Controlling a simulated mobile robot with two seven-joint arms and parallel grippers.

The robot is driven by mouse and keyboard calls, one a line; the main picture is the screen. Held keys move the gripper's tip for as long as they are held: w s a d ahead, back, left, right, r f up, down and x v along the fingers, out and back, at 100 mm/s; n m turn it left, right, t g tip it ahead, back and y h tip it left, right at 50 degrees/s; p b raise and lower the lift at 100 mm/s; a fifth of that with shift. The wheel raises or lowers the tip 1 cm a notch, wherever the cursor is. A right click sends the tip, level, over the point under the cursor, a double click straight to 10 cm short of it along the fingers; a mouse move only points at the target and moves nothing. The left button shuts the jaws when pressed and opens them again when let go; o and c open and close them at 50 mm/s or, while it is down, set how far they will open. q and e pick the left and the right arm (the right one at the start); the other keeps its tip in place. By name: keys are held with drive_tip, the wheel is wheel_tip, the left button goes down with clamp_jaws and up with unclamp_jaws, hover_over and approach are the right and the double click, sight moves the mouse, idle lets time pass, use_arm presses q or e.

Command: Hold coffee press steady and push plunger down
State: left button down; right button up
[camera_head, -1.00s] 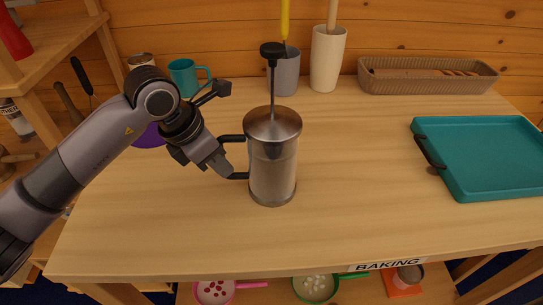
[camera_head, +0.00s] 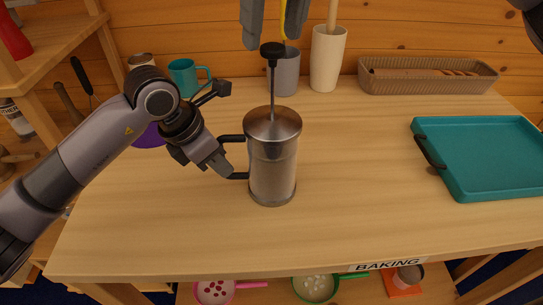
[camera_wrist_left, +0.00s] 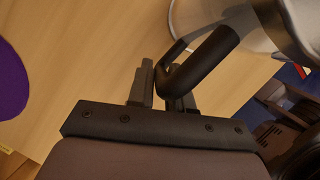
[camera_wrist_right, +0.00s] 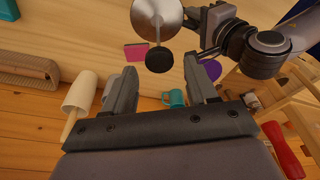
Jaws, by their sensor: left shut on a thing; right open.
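The coffee press (camera_head: 272,165) stands upright on the wooden table, with a silver body and domed lid. Its plunger is up: a thin rod rises from the lid to a round black knob (camera_head: 272,50). My left gripper (camera_head: 228,158) is shut on the black handle at the press's left side; the left wrist view shows the handle (camera_wrist_left: 205,60) between the fingers. My right gripper (camera_head: 271,30) is open and empty, fingers pointing down, above and seemingly behind the knob. In the right wrist view the knob (camera_wrist_right: 159,60) lies beyond the open fingers (camera_wrist_right: 160,85).
A grey cup (camera_head: 285,75) and a cream holder (camera_head: 327,60) stand behind the press. A teal mug (camera_head: 187,76) is at the back left, a brown basket (camera_head: 428,88) at the back right. A teal tray (camera_head: 490,165) lies right. The table between press and tray is clear.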

sight(274, 92)
drive_tip(key=shift+f, duration=1.1)
drive_tip(key=c, duration=0.9)
drive_tip(key=shift+o, duration=0.2)
drive_tip(key=shift+f, duration=4.15)
drive_tip(key=o, duration=1)
drive_tip(key=shift+r, duration=0.15)
